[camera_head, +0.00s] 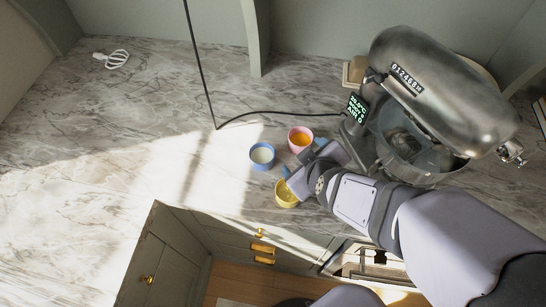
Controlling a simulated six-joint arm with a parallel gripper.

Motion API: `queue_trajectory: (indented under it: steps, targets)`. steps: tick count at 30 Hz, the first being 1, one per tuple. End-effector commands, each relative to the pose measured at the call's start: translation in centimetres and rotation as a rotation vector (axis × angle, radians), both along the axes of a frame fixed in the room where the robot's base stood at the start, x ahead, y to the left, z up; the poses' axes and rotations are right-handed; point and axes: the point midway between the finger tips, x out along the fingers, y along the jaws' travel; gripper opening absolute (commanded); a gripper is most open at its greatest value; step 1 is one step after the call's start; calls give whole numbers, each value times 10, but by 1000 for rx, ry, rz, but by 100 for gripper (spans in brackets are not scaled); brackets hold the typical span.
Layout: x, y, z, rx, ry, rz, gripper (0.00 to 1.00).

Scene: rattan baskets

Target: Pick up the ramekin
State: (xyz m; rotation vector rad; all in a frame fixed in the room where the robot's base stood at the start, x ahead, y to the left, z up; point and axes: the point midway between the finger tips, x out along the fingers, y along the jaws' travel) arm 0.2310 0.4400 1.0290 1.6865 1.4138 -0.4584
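Three small ramekins stand close together on the marble counter. The blue ramekin (262,157) holds something pale. The pink ramekin (299,138) holds something orange. The yellow ramekin (284,197) holds something yellow and is partly covered by my gripper. My gripper (303,160) reaches in from the right, its two fingers spread apart, one near the pink ramekin and one over the yellow ramekin. I see no ramekin held between the fingers. Whether a finger touches a ramekin cannot be told.
A metal stand mixer (430,90) with its bowl stands just right of the ramekins. A black cord (270,114) runs behind them. A white whisk attachment (117,60) lies at the far left. The counter edge and cabinet drawers (240,240) are below.

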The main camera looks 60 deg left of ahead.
Motion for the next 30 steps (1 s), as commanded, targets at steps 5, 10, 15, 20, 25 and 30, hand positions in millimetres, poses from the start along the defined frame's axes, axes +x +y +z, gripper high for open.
queue_trajectory:
  steps: [5,10,15,20,25,30]
  targets:
    - [-27,88,-3,313,57,-255,74]
    - [-60,109,-18,530,118,-515,74]
    - [-84,85,-47,612,142,-656,74]
    - [-91,72,-57,641,145,-702,74]
    - [-90,70,-57,646,146,-712,74]
    - [-83,77,-61,644,144,-710,74]
